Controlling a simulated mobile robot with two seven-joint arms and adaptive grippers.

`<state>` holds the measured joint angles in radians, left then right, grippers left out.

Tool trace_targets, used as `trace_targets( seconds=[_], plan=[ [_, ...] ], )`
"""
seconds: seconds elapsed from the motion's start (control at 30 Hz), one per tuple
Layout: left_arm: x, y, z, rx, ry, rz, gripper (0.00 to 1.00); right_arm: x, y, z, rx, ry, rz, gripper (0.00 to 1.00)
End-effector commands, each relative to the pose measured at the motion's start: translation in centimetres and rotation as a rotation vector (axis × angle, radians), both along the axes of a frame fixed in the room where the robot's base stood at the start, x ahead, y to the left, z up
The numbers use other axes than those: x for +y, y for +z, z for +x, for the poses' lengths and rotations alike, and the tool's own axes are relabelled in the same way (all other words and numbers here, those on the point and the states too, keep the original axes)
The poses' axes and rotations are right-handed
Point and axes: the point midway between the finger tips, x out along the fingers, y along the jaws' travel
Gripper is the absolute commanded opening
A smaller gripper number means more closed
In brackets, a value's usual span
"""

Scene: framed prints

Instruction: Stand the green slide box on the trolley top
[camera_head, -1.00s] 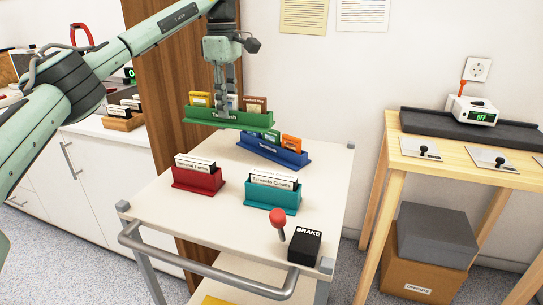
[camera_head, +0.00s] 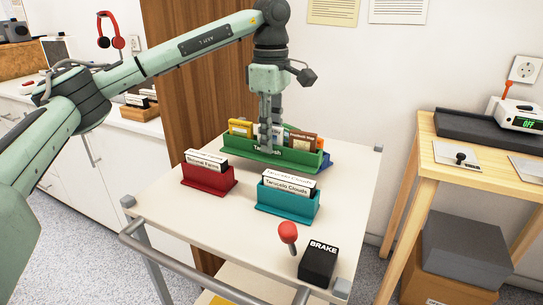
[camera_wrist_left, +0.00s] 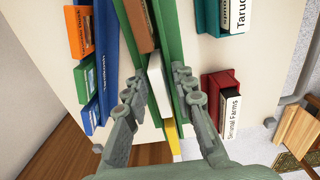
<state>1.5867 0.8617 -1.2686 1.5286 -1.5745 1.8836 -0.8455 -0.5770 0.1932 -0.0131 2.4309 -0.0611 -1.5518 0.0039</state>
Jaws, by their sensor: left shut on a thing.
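The green slide box (camera_head: 240,149) is upright at the back of the trolley top (camera_head: 230,215), with yellow, white and brown cards in it. My left gripper (camera_head: 271,146) points down and is shut on the box near its middle. In the left wrist view the fingers (camera_wrist_left: 157,80) lie on either side of the green box (camera_wrist_left: 171,35). I cannot tell whether its base touches the trolley. The blue slide box (camera_head: 328,161) is right behind it and mostly hidden. My right gripper is not in view.
A red box (camera_head: 207,179) and a teal box (camera_head: 288,201) stand in front on the trolley. A red-knobbed lever (camera_head: 288,233) and the black BRAKE block (camera_head: 318,262) are at the front right corner. A wooden table (camera_head: 445,155) is at the right.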

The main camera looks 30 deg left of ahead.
Motion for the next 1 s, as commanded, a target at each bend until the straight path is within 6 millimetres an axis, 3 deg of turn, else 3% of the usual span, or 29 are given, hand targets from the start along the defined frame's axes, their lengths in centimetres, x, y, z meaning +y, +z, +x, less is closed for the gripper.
trace_targets(
  seconds=[0.17, 0.4, 0.73, 0.77, 0.9, 1.0],
  plan=[
    [-0.3, -0.8, -0.4, 0.0, 0.001, 0.0, 0.0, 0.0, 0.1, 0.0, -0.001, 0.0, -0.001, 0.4],
    [-0.3, -3.9, -0.4, 0.0, 0.002, 0.0, 0.0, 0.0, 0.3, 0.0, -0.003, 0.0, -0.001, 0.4],
    [-0.3, -4.4, -0.3, -0.002, 0.001, -0.001, 0.0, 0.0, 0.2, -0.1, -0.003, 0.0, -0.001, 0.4],
    [-0.3, -4.5, -0.3, 0.0, 0.001, 0.0, 0.26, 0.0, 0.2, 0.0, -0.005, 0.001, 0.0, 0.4],
    [-0.3, -4.4, -0.3, 0.0, 0.001, 0.0, 0.44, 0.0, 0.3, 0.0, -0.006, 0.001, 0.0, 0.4],
    [-0.3, -4.4, -0.3, 0.0, 0.001, 0.0, 0.46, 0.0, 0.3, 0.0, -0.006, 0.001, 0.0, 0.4]
  ],
)
